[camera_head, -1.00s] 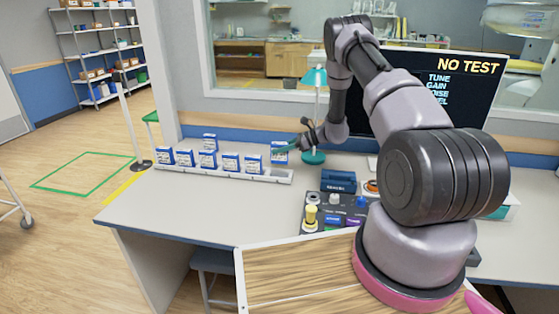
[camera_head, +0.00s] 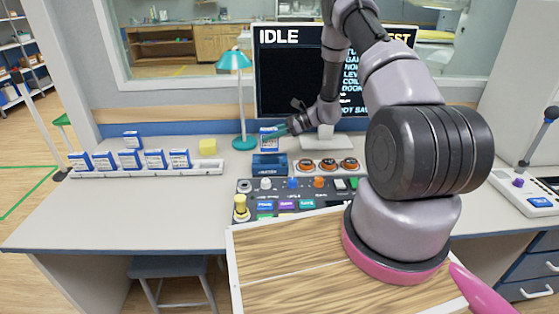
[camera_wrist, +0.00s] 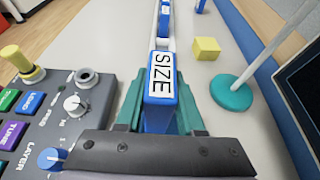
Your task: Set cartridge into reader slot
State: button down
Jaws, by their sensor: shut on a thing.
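My gripper (camera_head: 283,132) is shut on a blue cartridge (camera_head: 268,141) with a white label, held upright. In the head view the cartridge appears just above the dark blue reader (camera_head: 270,165); a small gap seems to separate them, but its depth is unclear. In the wrist view the teal fingers (camera_wrist: 160,118) sit on both sides of the cartridge (camera_wrist: 162,76), whose label reads "SIZE". The reader's slot cannot be made out in either view.
A white rack (camera_head: 150,170) with several cartridges stands left, with a yellow block (camera_head: 208,146) near its end. A teal lamp (camera_head: 234,62) stands behind the reader. A control panel (camera_head: 290,192) lies in front, and a monitor (camera_head: 285,75) stands behind.

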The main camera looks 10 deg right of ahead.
aim_at(270, 144)
notch_tip(270, 144, down, 4)
jog(key=shift+d+f, duration=0.1)
jog(key=shift+d, duration=0.05)
jog(key=shift+f, duration=1.9)
jog(key=shift+f, duration=0.1)
jog(key=c, duration=0.5)
grip_release()
